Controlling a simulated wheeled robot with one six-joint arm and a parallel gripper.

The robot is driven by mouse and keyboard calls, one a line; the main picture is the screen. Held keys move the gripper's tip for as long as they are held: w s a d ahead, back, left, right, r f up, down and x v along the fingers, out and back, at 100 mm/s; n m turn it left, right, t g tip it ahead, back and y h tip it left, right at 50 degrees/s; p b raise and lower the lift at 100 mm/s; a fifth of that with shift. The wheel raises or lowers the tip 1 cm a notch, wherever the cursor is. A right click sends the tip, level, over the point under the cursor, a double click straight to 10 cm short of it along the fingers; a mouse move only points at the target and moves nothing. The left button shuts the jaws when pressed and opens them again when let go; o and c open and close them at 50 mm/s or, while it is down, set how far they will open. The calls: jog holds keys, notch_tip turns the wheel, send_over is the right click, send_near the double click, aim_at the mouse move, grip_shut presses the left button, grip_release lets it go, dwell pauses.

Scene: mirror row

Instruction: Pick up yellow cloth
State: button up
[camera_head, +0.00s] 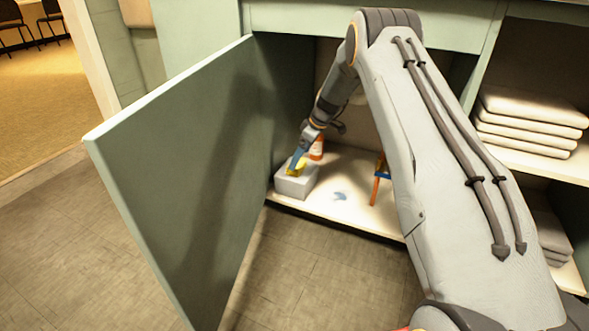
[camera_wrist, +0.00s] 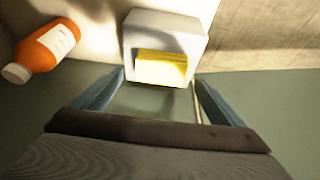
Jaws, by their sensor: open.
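The yellow cloth (camera_head: 292,168) looks like a small folded block at a white box (camera_head: 297,187) on the cabinet floor. In the wrist view, the cloth (camera_wrist: 163,67) shows against the near side of the box (camera_wrist: 168,24); I cannot tell if it lies on top or partly inside. My gripper (camera_head: 298,158) reaches down into the cabinet just over the cloth. Its blue fingers stand apart, and in the wrist view the gripper (camera_wrist: 160,76) has the cloth ahead between its fingertips. Contact cannot be made out.
An orange bottle (camera_head: 317,148) with a white label stands close behind the box. An orange and blue item (camera_head: 377,182) stands to the right, with a small blue patch (camera_head: 340,196) between. The open green door (camera_head: 180,190) is on the left. Folded stacks (camera_head: 530,120) fill the right shelves.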

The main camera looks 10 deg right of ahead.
jog(key=b+x, duration=0.1)
jog(key=x, duration=0.2)
jog(key=shift+s+f, duration=0.1)
jog(key=shift+f, duration=0.05)
jog(key=c, duration=1.1)
jog(key=shift+r, duration=0.2)
jog(key=shift+c, duration=0.2)
jog(key=shift+r+p, duration=1.1)
jog(key=shift+r, duration=0.45)
jog(key=shift+s+r+p, duration=0.25)
jog(key=shift+s+p, duration=0.05)
jog(key=s+p, duration=0.6)
jog(key=s, duration=1.1)
jog(key=shift+s+d, duration=0.2)
jog(key=shift+d, duration=0.25)
jog(key=shift+f, duration=0.15)
